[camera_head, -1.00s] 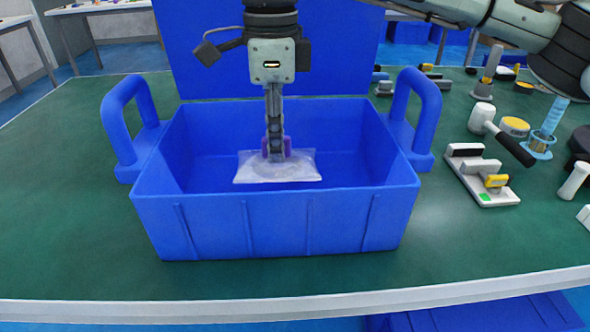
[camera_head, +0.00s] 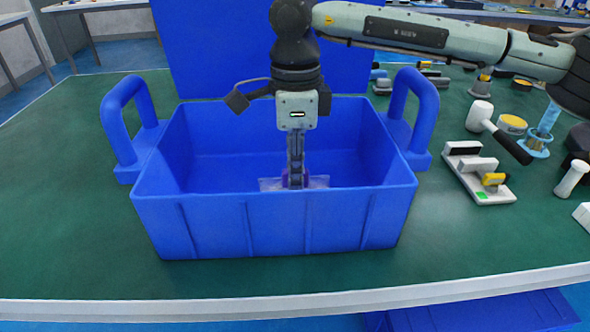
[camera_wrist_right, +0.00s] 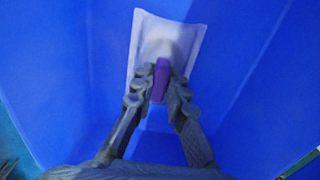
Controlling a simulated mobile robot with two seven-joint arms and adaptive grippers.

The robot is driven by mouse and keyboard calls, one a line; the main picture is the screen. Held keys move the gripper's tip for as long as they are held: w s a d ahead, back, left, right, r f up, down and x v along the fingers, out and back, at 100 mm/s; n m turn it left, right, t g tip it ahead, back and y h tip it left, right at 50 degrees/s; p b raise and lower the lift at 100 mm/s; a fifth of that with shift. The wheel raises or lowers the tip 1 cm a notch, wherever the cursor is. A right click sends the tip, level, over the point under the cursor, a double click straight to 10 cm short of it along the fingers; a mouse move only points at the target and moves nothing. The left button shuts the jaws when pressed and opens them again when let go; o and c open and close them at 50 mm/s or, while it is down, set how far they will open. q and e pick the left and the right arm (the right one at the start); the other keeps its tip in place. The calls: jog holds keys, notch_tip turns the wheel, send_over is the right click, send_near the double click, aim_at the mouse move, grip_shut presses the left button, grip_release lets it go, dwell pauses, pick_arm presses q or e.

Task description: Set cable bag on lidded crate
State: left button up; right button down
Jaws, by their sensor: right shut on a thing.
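The lidded crate (camera_head: 275,226) is a blue open box on the green table, with its lid (camera_head: 215,50) standing up behind it. The cable bag (camera_head: 318,182) is a flat, clear, whitish bag inside the crate, partly hidden by the front wall. My right gripper (camera_head: 295,183) points down into the crate and is shut on the bag. In the right wrist view the bag (camera_wrist_right: 165,40) hangs at the fingertips, with a purple piece (camera_wrist_right: 161,80) between them. I cannot tell whether the bag touches the crate floor. My left gripper is not in view.
Blue loop handles (camera_head: 128,122) stand at both sides of the crate. To the right lie a mallet (camera_head: 481,113), a grey-white fixture (camera_head: 478,172), a yellow-topped tin (camera_head: 512,125) and other tools. The table left of the crate is clear.

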jog(key=c, duration=1.7)
grip_release()
jog(key=shift+o, duration=0.8)
jog(key=shift+r, duration=0.15)
jog(key=shift+r+p, duration=0.8)
jog(key=shift+r, duration=2.15)
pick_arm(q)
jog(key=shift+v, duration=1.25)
pick_arm(e)
notch_tip(320, 180, up, 9)
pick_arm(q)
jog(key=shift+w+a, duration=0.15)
pick_arm(e)
jog(key=shift+f, duration=0.15)
